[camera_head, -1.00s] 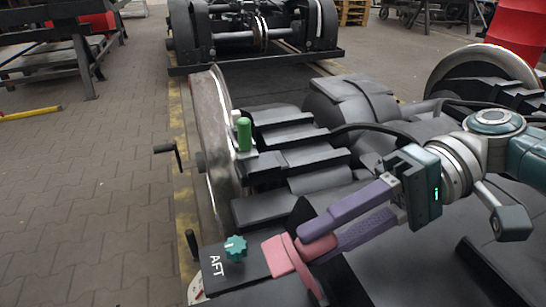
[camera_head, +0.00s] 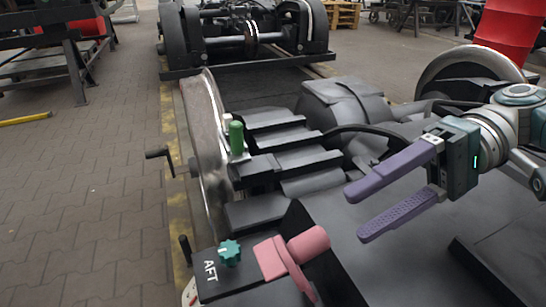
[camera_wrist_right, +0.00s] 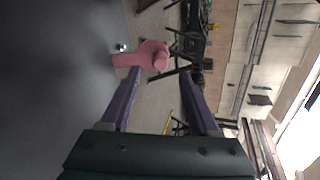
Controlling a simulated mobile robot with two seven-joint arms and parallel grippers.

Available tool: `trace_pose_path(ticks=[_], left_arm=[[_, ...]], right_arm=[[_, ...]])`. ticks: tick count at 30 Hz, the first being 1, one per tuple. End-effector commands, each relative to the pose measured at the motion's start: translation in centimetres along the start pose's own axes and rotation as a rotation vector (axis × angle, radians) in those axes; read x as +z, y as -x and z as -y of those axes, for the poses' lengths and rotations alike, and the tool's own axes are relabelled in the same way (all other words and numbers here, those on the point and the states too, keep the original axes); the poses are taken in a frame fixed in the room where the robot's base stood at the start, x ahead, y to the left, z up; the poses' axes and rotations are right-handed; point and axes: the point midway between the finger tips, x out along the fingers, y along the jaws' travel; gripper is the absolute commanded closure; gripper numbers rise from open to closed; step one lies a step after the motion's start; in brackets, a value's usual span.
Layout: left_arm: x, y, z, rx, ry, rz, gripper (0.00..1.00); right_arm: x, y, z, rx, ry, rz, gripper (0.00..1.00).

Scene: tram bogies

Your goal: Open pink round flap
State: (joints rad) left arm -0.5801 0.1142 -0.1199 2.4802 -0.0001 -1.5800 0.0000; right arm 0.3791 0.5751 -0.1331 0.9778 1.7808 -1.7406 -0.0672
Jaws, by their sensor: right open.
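The pink round flap (camera_head: 290,258) sits at the end of the dark bogie housing, beside the AFT panel. It has a flat plate, a thick rounded knob and a curved strip running down. I cannot tell whether it is open. My right gripper (camera_head: 355,216) has purple fingers spread apart with nothing between them. It is up and right of the flap, clear of it. In the right wrist view the pink flap (camera_wrist_right: 152,55) shows beyond the open fingertips. My left gripper is not in view.
A teal knob (camera_head: 230,251) is left of the flap on the AFT panel (camera_head: 215,275). A green handle (camera_head: 236,138) stands upright by the large wheel (camera_head: 203,150). A black crank (camera_head: 160,154) juts out left. The paved floor at left is mostly clear.

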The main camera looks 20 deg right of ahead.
Motion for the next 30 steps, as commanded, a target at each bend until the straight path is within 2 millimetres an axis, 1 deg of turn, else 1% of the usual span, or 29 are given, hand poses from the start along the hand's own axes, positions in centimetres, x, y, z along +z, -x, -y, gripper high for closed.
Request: trace_pose_path(ticks=[1, 3, 7, 11, 23, 26, 29, 30], left_arm=[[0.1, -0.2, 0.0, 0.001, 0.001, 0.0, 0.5], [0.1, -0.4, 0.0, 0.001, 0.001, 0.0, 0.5], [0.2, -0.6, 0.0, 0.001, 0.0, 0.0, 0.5], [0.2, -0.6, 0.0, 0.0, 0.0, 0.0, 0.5], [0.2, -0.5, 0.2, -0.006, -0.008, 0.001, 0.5], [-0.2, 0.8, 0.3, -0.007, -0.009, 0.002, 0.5], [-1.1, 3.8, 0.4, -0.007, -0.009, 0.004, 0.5], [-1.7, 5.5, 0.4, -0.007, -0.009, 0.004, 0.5]], right_arm=[[-0.1, 0.9, -0.1, 0.001, 0.001, -0.004, 0.38], [-0.1, 2.0, -0.1, 0.001, 0.0, -0.003, 0.38], [0.0, 3.2, -0.1, 0.0, 0.0, -0.001, 0.38], [0.0, 3.5, 0.0, -0.001, 0.001, -0.001, 0.38], [0.1, 3.5, 0.1, 0.001, 0.001, 0.002, 0.38], [0.8, 3.1, 0.4, 0.036, 0.002, 0.023, 0.38], [2.9, 1.9, 1.1, 0.143, 0.015, 0.079, 0.38], [4.1, 1.3, 1.4, 0.204, 0.028, 0.107, 0.38]])
